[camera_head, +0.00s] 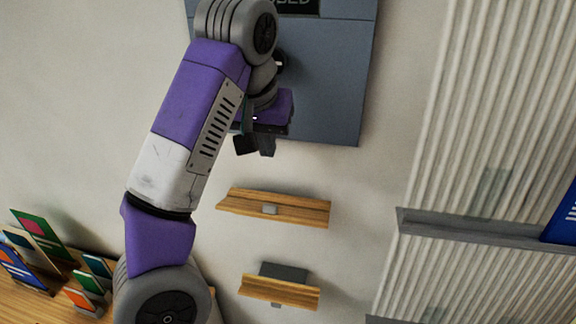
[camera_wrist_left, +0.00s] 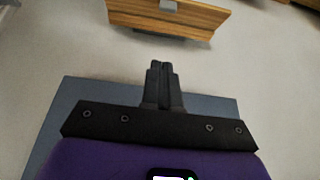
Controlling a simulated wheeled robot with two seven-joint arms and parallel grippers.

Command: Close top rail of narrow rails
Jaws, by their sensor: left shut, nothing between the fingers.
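Two narrow wooden rails stick out from the pale wall in the head view. The top rail (camera_head: 272,207) is below my left gripper, with a small grey tab at its middle. The lower rail (camera_head: 279,291) has a dark grey plate behind it. In the left wrist view the wooden rail (camera_wrist_left: 168,15) lies ahead of the fingertips, with a gap between. My left gripper (camera_head: 257,146) is shut and empty in front of the grey-blue panel's lower part, touching no rail. Its closed fingers also show in the wrist view (camera_wrist_left: 161,72). My right gripper is not in view.
A grey-blue wall panel (camera_head: 325,90) is behind the gripper. Grey ledges (camera_head: 460,228) cross a ribbed wall at the right, one with a blue item (camera_head: 563,220). A wooden table (camera_head: 30,303) with several coloured cards is at the lower left.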

